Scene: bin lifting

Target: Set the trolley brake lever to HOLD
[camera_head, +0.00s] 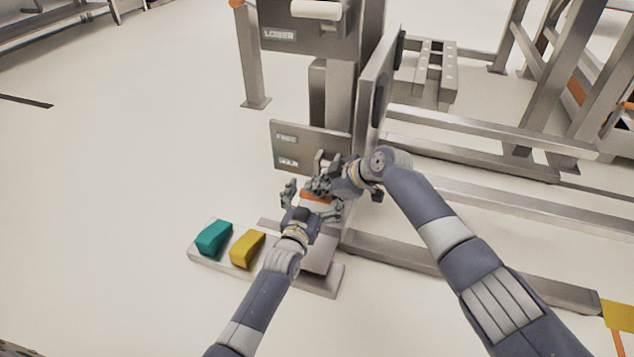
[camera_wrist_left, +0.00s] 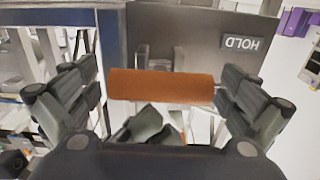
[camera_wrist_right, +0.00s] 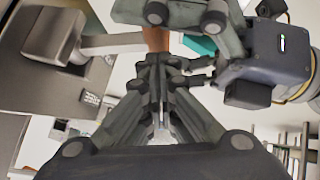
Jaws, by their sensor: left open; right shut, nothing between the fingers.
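The orange lever grip (camera_head: 316,197) sits low in front of the column panel (camera_head: 309,146). My left gripper (camera_head: 312,204) is open, with its fingers on either side of the orange grip. In the left wrist view the grip (camera_wrist_left: 162,85) lies crosswise between the spread fingers, and an upside-down HOLD label (camera_wrist_left: 242,42) shows behind it. My right gripper (camera_head: 318,182) is shut and empty, close above the left one. In the right wrist view its closed fingertips (camera_wrist_right: 160,62) are just below part of the orange grip (camera_wrist_right: 156,38). Both hands hide much of the lever.
A LOWER panel (camera_head: 310,35) with a pale handle (camera_head: 317,9) is higher on the column. A teal block (camera_head: 213,238) and a yellow block (camera_head: 247,248) sit on a low base plate (camera_head: 210,262). Metal frame beams lie to the right. The floor at left is clear.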

